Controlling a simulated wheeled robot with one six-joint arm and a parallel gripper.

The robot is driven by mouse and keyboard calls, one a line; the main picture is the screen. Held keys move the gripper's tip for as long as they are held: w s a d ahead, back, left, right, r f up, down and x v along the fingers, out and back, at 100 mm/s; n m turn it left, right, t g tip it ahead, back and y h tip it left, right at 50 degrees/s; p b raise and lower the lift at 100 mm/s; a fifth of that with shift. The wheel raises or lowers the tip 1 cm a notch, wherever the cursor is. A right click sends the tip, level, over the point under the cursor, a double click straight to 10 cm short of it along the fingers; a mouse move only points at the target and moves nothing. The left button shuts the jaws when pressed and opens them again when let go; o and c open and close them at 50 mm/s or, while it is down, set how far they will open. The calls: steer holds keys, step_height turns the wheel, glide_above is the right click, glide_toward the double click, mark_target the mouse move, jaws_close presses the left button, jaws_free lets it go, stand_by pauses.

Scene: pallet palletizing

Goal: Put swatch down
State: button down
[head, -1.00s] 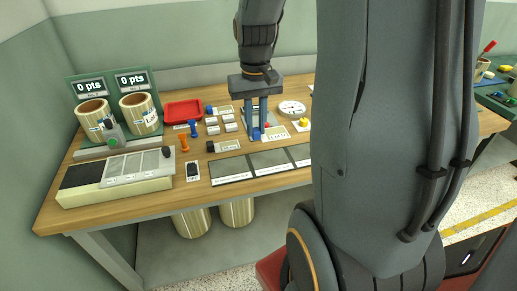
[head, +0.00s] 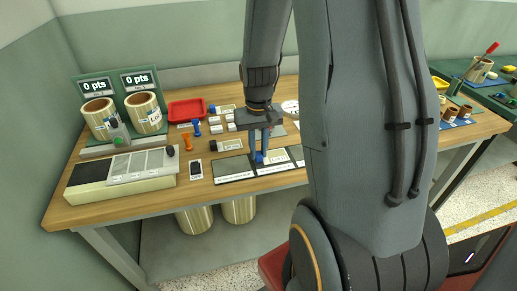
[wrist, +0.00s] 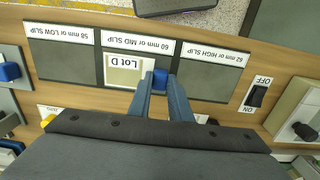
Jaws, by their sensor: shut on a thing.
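My gripper (wrist: 162,88) is shut on the blue block. The swatch is at the middle grey panel, labelled "60 mm or MID SLIP" (wrist: 138,43), and covers much of it; I cannot tell whether it touches the panel. In the head view my gripper (head: 262,158) points down at the panel row, with the label (head: 278,157) showing beside it.
The "LOW SLIP" panel (wrist: 62,62) and the "HIGH SLIP" panel (wrist: 208,78) are bare. A black rocker switch (wrist: 257,96) is beside the row.

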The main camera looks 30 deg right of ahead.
steer(key=c, duration=1.6)
jaws_free()
steer(key=shift+f, duration=0.1)
step_height(320, 180, up, 12)
steer(key=b, duration=0.3)
steer(key=s+a+f+n, duration=0.1)
steer(key=s+a+f, duration=0.1)
steer(key=a, duration=0.2)
steer(key=s+a+f+n+t, duration=0.1)
steer(key=s+a+f, duration=0.1)
steer(key=s+a, duration=0.1)
steer(key=s+a+f+n, duration=0.1)
steer(key=s+a+f, duration=0.1)
steer(key=a, duration=0.4)
steer(key=shift+s+f, duration=0.2)
steer(key=shift+s, duration=0.05)
